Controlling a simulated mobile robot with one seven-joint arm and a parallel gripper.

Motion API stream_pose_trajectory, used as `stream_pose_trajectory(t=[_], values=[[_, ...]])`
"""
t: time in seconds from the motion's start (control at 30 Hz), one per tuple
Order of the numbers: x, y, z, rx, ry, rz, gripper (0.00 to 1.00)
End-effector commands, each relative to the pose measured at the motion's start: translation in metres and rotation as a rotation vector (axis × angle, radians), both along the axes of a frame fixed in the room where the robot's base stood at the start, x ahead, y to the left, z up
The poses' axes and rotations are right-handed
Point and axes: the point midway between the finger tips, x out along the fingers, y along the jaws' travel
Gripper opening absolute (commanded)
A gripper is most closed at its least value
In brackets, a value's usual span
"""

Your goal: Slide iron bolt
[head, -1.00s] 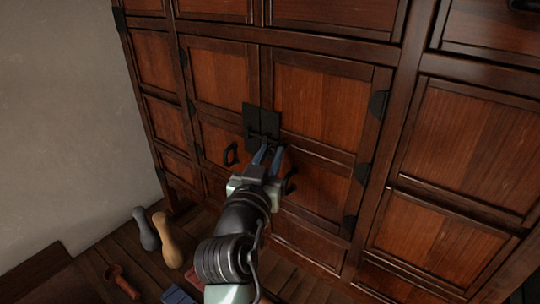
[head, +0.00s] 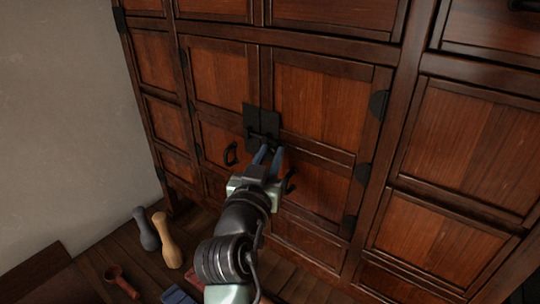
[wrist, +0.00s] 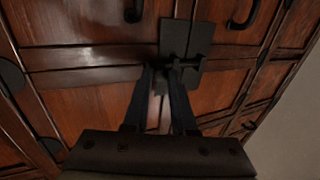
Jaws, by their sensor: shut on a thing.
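The black iron bolt (head: 261,139) lies across dark metal plates at the meeting edges of two wooden cabinet doors. The left door (head: 220,80) and right door (head: 318,100) look closed, edge to edge. My gripper (head: 268,150) is at the bolt from the front, its two blue fingers shut on part of it. In the wrist view the bolt (wrist: 190,63) runs sideways across the plates (wrist: 173,36), with the fingertips (wrist: 161,70) at its near side. The fingers partly hide the held part, so how far the bolt spans the seam is hard to tell.
Black ring-like handles sit left (head: 231,154) and right (head: 290,182) of the bolt, the right one close beside my gripper. A tan bottle-shaped object (head: 167,240) and a grey one (head: 146,229) stand on the floor at left, near a reddish-brown ladle-like object (head: 121,281).

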Motion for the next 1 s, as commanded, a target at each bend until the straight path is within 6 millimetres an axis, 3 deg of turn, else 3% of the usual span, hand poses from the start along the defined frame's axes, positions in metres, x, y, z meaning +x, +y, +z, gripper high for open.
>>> stream_pose_trajectory(t=[0.2, 0.53, 0.87, 0.9, 1.0], values=[[-0.002, -0.003, 0.000, 0.001, 0.003, -0.001, 0.00], [-0.030, -0.043, 0.000, 0.001, 0.005, -0.004, 0.00], [-0.032, -0.047, -0.001, -0.001, 0.003, -0.007, 0.00], [-0.032, -0.048, -0.002, -0.001, 0.003, -0.008, 0.30], [-0.032, -0.047, -0.001, -0.001, 0.003, -0.007, 0.48]])
